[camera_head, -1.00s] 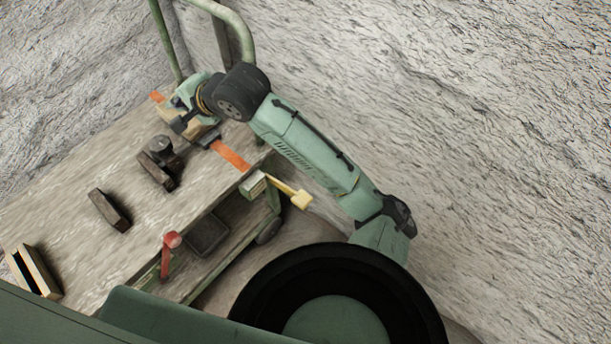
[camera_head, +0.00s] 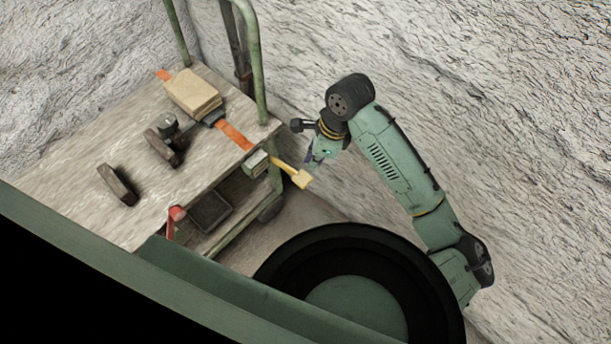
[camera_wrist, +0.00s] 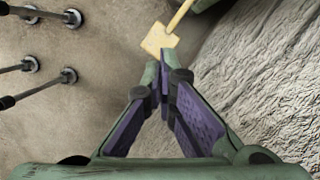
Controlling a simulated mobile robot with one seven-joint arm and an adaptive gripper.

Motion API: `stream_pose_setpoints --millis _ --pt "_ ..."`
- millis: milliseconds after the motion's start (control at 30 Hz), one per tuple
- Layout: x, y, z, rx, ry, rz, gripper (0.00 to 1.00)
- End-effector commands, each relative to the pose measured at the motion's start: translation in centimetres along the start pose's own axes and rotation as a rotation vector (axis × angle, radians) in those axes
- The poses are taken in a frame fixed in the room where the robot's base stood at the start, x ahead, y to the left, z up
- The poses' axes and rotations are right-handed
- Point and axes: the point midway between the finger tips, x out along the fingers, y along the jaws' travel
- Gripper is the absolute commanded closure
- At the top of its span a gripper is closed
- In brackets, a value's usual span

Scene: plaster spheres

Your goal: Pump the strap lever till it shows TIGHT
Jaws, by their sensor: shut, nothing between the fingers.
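The strap lever (camera_head: 291,173) is yellow with a square paddle end and sticks out from a small green and silver ratchet box (camera_head: 256,162) at the cart's edge. An orange strap (camera_head: 234,136) runs from that box across the cart top, past a tan block (camera_head: 193,92). My gripper (camera_head: 310,165) is just above and beside the lever's paddle in the head view. In the wrist view my gripper (camera_wrist: 161,72) is shut and empty, its fingertips close to the paddle (camera_wrist: 158,40). I cannot tell whether they touch. No TIGHT mark is readable.
The cart top (camera_head: 75,160) carries dark blocks (camera_head: 118,184) and a round-knobbed piece (camera_head: 168,124). A red-topped handle (camera_head: 177,213) and a dark tray (camera_head: 210,211) are lower down. A green rail (camera_head: 258,60) rises at the back. A rough pale wall (camera_head: 480,100) stands at right.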

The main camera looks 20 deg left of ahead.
Motion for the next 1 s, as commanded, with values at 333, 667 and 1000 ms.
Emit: stream_pose_setpoints --millis 333,667,1000 --pt "0.2 0.0 0.0 -0.002 0.0 -0.001 1.0" --pt "3.1 -0.1 -0.2 -0.004 0.002 -0.002 1.0" --pt "6.9 -0.1 -0.1 -0.004 0.001 -0.002 1.0"
